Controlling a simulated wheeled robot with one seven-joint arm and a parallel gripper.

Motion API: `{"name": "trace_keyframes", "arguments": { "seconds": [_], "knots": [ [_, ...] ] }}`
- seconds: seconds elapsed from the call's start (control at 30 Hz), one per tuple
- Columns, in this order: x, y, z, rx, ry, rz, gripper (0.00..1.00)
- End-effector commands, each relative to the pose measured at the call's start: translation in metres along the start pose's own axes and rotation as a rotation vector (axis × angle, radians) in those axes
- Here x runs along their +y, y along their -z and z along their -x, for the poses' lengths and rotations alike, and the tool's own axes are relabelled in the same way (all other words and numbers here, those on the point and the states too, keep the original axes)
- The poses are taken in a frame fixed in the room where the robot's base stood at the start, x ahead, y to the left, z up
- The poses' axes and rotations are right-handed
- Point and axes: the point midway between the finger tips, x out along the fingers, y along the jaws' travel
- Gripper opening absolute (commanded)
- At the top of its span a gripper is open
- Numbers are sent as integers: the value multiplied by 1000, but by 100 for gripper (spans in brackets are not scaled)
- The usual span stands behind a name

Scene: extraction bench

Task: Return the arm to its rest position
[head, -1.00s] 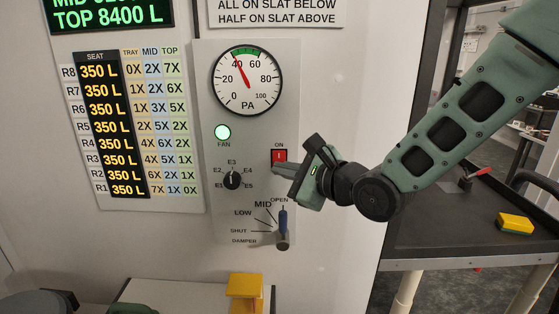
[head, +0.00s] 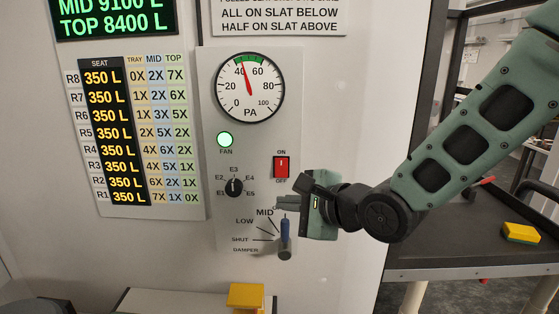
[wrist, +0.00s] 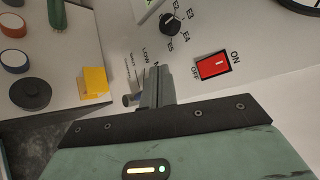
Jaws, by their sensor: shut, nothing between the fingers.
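My gripper (head: 284,202) is shut and empty in front of the panel, just above the blue damper lever (head: 285,228) and below the red switch. Its fingers hide part of the damper labels. In the wrist view the closed fingers (wrist: 154,88) point toward the panel, and the red ON/OFF switch (wrist: 213,67) shows to their right. My arm reaches in from the upper right in the head view. I cannot tell whether the fingertips touch the lever.
A yellow block (head: 245,297) stands below. A dark cart (head: 450,245) with another yellow block (head: 521,233) is at the right.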

Motion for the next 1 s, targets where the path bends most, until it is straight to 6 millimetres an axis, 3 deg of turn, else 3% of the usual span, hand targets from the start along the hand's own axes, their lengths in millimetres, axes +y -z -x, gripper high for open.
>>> {"name": "trace_keyframes", "arguments": {
  "seconds": [0.03,0.17,0.33,0.6,0.8,1.0],
  "knots": [
    [24,4,3,31,-64,122,0],
    [72,14,20,84,-258,456,0],
    [132,25,56,52,-536,863,0],
    [217,36,133,-254,-957,1409,0],
    [253,36,181,-543,-1125,1629,0],
    [262,34,199,-665,-1168,1695,0]
  ]
}}
